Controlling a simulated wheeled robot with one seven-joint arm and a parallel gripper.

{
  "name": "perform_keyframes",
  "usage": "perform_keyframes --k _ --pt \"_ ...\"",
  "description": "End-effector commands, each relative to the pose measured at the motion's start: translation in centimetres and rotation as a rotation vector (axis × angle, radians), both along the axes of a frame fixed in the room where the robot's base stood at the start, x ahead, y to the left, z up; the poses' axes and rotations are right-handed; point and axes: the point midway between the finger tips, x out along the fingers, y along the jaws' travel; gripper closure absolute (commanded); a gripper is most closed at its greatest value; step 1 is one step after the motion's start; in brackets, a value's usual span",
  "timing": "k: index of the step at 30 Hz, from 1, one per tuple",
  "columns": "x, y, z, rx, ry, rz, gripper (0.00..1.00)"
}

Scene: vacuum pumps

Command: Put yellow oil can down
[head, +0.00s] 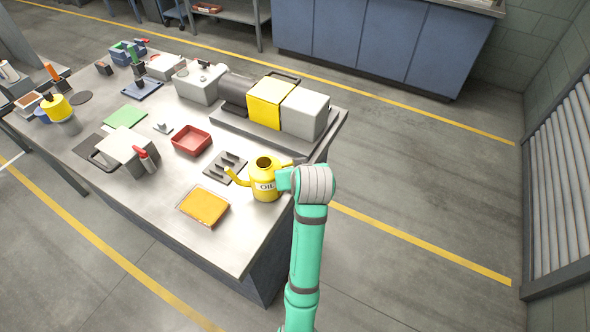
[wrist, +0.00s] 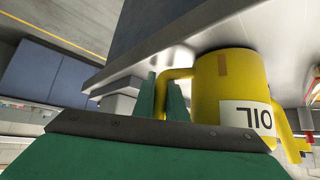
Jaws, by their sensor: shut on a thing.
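The yellow oil can (head: 265,180) with the OIL label is upright at the right edge of the metal worktable (head: 225,240), its spout pointing left. My gripper (head: 283,178) is on its right side, shut on its handle. In the wrist view, the green fingers (wrist: 162,98) are at the yellow handle, and the can (wrist: 222,85) shows upside down with its base towards the tabletop. I cannot tell whether the base touches the table.
A tray with an orange surface (head: 204,207) lies left of the can. A dark slotted holder (head: 225,167) and a red bin (head: 192,140) are behind it. A pump with a yellow block (head: 270,103) stands at the back right. The front table corner is clear.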

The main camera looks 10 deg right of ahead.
Motion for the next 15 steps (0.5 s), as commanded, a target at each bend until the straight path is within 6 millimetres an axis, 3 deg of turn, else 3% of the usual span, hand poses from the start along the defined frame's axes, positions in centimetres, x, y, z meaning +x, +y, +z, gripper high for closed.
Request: perform_keyframes --k 15 --pt "0.02 0.00 -0.37 0.000 -0.002 0.000 1.00"
